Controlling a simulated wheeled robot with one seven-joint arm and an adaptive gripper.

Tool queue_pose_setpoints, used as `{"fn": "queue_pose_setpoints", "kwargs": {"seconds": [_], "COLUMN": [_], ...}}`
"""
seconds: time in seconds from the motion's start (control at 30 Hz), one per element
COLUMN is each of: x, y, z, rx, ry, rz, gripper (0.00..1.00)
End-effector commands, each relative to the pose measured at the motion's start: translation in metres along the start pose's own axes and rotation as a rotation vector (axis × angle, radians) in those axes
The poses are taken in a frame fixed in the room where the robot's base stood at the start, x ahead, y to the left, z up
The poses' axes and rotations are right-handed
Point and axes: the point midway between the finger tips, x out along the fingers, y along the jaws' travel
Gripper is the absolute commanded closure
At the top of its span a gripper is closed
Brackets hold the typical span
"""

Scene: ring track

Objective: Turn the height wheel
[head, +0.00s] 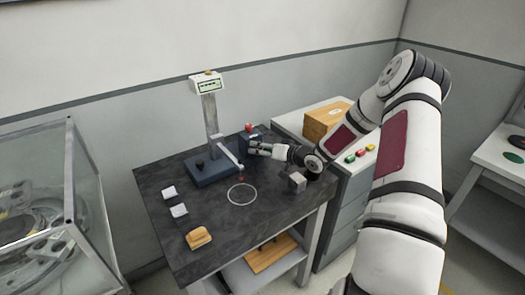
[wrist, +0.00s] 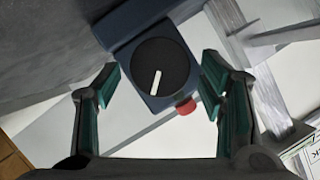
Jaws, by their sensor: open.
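A height gauge stands on the dark table, with a blue base (head: 214,172), a grey column (head: 210,115) and a display head (head: 207,84). A black round wheel (wrist: 161,67) with a white line on its face sits on a dark blue block in the wrist view. My gripper (head: 254,149) is to the right of the gauge column in the head view, reaching left. In the wrist view my gripper (wrist: 160,78) is open, with one finger on each side of the wheel. A gap shows on both sides; I cannot tell the depth between fingertips and wheel.
A dark box with a red top (head: 249,128) is close behind my gripper. A grey cube (head: 297,182), white pads (head: 179,210) and a tan block (head: 198,238) lie on the table (head: 225,235). A drawn white ring (head: 242,194) is empty.

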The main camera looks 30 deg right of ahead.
Motion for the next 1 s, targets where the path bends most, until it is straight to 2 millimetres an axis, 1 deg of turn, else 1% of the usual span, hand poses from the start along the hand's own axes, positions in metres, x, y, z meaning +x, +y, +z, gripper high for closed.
{"fn": "queue_pose_setpoints", "kwargs": {"seconds": [0.17,0.4,0.5,0.6,0.7,0.8,1.0], "x": [-0.025,-0.075,-0.092,-0.105,-0.113,-0.117,-0.117], "y": [0.002,0.001,0.001,0.001,0.001,0.001,0.001], "z": [-0.001,-0.001,-0.001,-0.001,0.0,0.0,0.0], "rx": [0.0,0.001,0.0,-0.001,0.001,0.001,0.001], "ry": [0.002,0.001,0.001,0.002,0.001,0.001,0.0], "rz": [0.004,0.004,0.004,0.002,0.002,0.002,0.001], "gripper": [0.36,0.36,0.36,0.36,0.36,0.36,0.36]}}
